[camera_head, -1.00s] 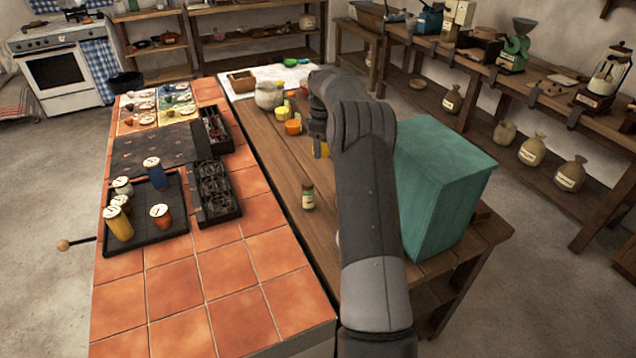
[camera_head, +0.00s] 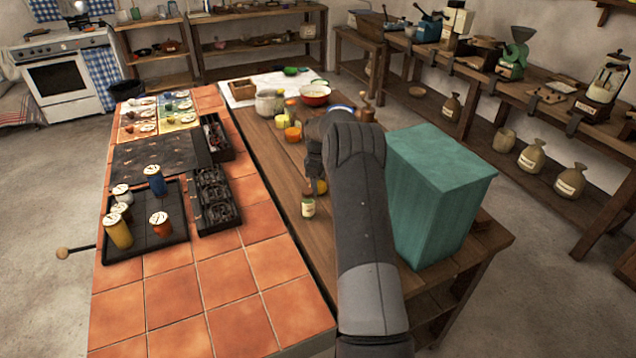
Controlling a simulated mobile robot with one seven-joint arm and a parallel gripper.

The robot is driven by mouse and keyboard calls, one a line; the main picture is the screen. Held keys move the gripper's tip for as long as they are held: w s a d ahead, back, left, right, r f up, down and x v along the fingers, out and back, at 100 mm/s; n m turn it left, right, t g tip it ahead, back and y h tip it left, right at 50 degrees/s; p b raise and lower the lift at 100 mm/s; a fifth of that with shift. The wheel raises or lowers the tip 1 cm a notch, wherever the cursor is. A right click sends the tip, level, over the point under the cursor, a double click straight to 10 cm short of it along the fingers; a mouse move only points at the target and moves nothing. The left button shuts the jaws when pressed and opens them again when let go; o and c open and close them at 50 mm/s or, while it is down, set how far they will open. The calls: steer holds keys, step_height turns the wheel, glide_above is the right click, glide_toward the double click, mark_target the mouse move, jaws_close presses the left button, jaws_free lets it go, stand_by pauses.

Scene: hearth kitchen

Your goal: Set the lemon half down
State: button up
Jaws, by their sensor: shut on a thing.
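My gripper (camera_head: 315,184) is over the wooden table (camera_head: 318,242), close behind the small labelled jar (camera_head: 308,208). It is shut on a small yellow thing, the lemon half (camera_head: 322,187), of which only a little shows beside the fingers. My arm hides most of the grip and the table to its right. I cannot tell whether the lemon half touches the table.
Beyond my gripper stand an orange item (camera_head: 293,134), a yellow item (camera_head: 282,121), a grey pot (camera_head: 269,102) and a red-rimmed bowl (camera_head: 315,95). A large teal box (camera_head: 440,200) stands right of my arm. Tiles with black trays (camera_head: 160,245) lie left. Bare wood shows in front.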

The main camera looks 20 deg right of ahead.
steer(key=o, duration=1)
steer(key=shift+f, duration=0.15)
